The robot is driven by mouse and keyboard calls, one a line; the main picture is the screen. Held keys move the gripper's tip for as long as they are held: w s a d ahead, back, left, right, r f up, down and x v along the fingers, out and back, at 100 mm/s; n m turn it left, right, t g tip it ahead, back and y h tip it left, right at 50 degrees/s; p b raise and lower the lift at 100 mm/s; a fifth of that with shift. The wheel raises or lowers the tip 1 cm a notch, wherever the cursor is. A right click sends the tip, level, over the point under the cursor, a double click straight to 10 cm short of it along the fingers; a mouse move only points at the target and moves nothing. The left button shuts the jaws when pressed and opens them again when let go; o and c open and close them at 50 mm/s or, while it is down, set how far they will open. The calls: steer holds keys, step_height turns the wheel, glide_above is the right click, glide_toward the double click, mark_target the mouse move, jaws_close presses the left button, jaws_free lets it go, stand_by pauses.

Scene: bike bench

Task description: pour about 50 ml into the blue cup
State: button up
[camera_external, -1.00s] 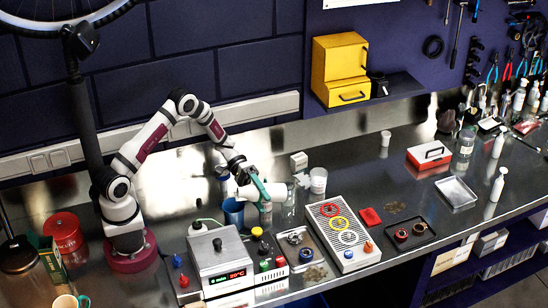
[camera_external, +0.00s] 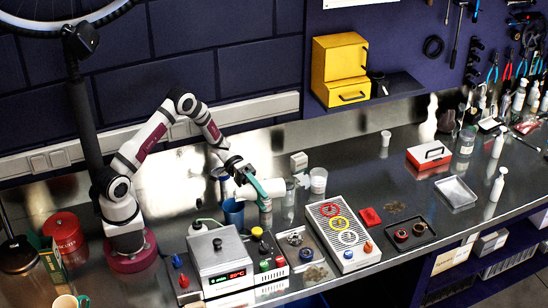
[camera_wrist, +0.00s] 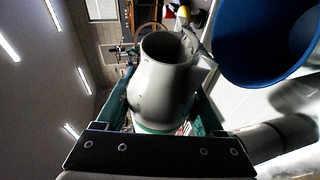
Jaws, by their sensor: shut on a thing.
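The blue cup (camera_external: 233,212) stands upright on the bench, left of my gripper. It also shows at the upper right of the wrist view (camera_wrist: 262,40), with its open rim close to the held vessel. My gripper (camera_external: 263,194) has its green fingers shut on a pale, open-mouthed jug (camera_external: 245,191). In the wrist view my gripper (camera_wrist: 160,105) has a finger on each side of the jug (camera_wrist: 165,85), whose spout side faces the cup. The jug is tilted above and beside the cup. No liquid stream is visible, and the levels inside cannot be seen.
A hot plate (camera_external: 218,258) with a red display stands in front of the cup. A clear glass vessel (camera_external: 288,203) and a whitish beaker (camera_external: 318,181) stand right of my gripper. A panel with coloured rings (camera_external: 342,236) lies further right.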

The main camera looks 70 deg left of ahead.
steer(key=shift+s+f+m+t+h, duration=0.1)
steer(key=shift+f+m+t+h, duration=0.15)
steer(key=shift+m, duration=0.45)
steer(key=shift+s+r+m+t+h, duration=0.15)
steer(key=shift+r+m+t+h, duration=0.2)
steer(key=shift+r+m, duration=0.25)
stand_by(1.9)
